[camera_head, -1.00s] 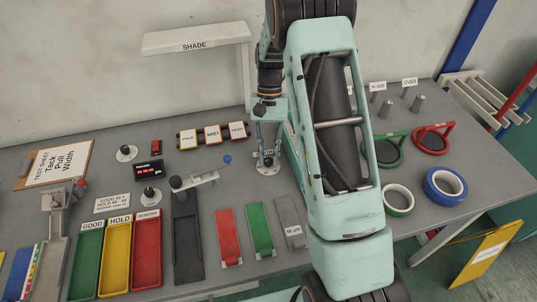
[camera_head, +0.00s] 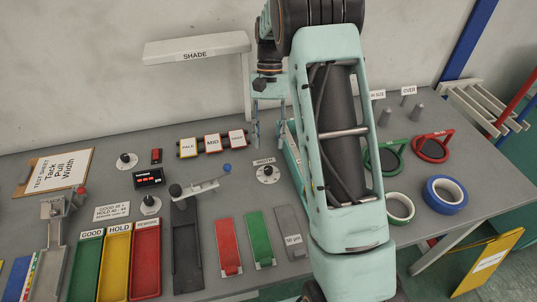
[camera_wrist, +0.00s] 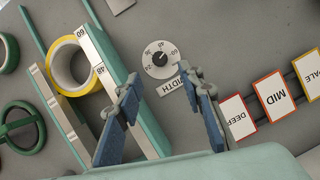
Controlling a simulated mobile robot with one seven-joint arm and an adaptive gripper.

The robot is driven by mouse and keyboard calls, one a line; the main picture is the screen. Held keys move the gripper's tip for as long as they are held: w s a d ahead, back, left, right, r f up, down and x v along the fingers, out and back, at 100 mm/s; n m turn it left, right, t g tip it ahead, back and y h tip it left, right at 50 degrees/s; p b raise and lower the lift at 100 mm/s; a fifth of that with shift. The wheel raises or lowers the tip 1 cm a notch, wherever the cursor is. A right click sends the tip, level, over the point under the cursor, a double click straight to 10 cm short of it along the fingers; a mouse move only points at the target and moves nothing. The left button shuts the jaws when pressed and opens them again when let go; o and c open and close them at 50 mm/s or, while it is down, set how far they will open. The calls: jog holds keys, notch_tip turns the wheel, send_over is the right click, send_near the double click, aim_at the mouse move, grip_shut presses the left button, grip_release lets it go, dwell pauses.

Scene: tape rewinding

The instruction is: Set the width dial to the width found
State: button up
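A yellow tape roll (camera_wrist: 56,72) lies between the green rails of a width gauge (camera_wrist: 123,82), near the marks 48 and 60. My arm hides most of the gauge in the head view.
PALE, MID and DEEP shade cards (camera_head: 212,144) stand left of the dial. A crank lever with a blue knob (camera_head: 226,169) is close on its left. Green (camera_head: 399,207) and blue (camera_head: 444,194) tape rolls lie at the right.

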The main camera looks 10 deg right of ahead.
jog(key=v, duration=0.4)
dwell(0.4)
